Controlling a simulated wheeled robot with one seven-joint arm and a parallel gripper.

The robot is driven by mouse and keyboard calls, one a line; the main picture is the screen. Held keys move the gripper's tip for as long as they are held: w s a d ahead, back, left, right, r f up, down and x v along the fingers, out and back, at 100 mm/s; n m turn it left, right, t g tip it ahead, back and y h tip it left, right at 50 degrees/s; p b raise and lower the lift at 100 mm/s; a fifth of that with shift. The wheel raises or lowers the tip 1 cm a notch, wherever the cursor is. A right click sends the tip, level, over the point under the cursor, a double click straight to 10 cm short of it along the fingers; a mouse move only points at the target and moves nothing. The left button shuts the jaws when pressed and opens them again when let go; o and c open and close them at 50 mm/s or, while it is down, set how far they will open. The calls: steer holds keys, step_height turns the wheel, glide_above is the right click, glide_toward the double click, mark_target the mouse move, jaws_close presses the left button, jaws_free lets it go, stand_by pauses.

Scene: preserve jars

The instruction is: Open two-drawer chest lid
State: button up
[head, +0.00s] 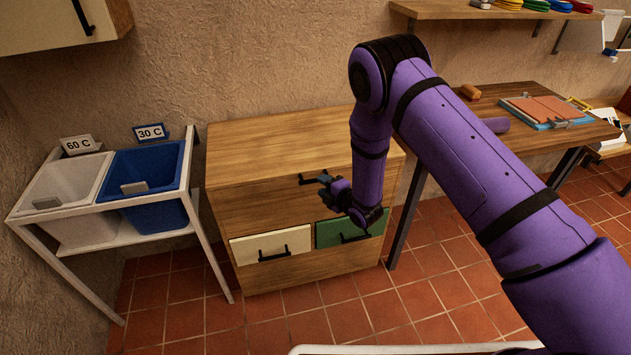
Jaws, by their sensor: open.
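The two-drawer chest (240,200) is a wooden cabinet against the wall. Its flat wooden lid (270,147) lies closed on top. A dark handle (308,180) is on the upper front, just under the lid's front edge. Below are a cream drawer (270,244) and a green drawer (345,232), each with a black handle, both closed. My gripper (326,181) is open in front of the chest's upper front, with its fingers pointing left at the dark handle. Whether they touch the handle or surround it cannot be told. My purple arm hides the chest's right part.
Left of the chest, a white rack (110,207) holds a white bin (66,190) and a blue bin (148,168). At right, a wooden table (535,97) carries an orange-and-blue stack (548,110). A wall cabinet (50,22) hangs upper left. Tiled floor (300,320) before the chest is largely clear.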

steer(key=shift+x, duration=2.45)
jaws_close()
